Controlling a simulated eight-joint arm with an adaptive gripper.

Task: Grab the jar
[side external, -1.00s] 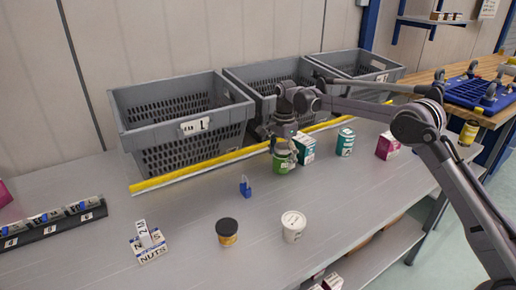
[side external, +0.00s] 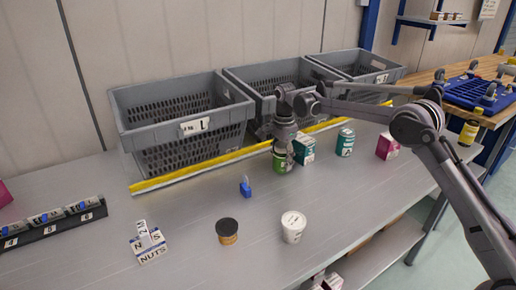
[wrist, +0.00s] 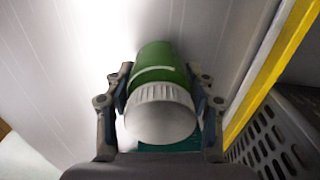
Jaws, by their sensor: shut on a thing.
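A green jar (side external: 280,166) stands on the grey table in front of the middle grey crate, in the side external view. The wrist view shows the jar (wrist: 157,62) with a white ribbed lid (wrist: 160,112), between the two fingers. My gripper (side external: 285,155) points down over the jar and is shut on it, with a finger on each side in the wrist view (wrist: 160,105). In the side view the fingers hide the jar's upper part. I cannot tell whether the jar touches the table.
A green-and-white box (side external: 305,148) stands close to the right of the jar, then a teal can (side external: 345,142) and a magenta box (side external: 387,146). A yellow strip (side external: 200,168) runs before the grey crates (side external: 150,115). A white-lidded tub (side external: 293,228) and dark-lidded jar (side external: 227,232) stand in front.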

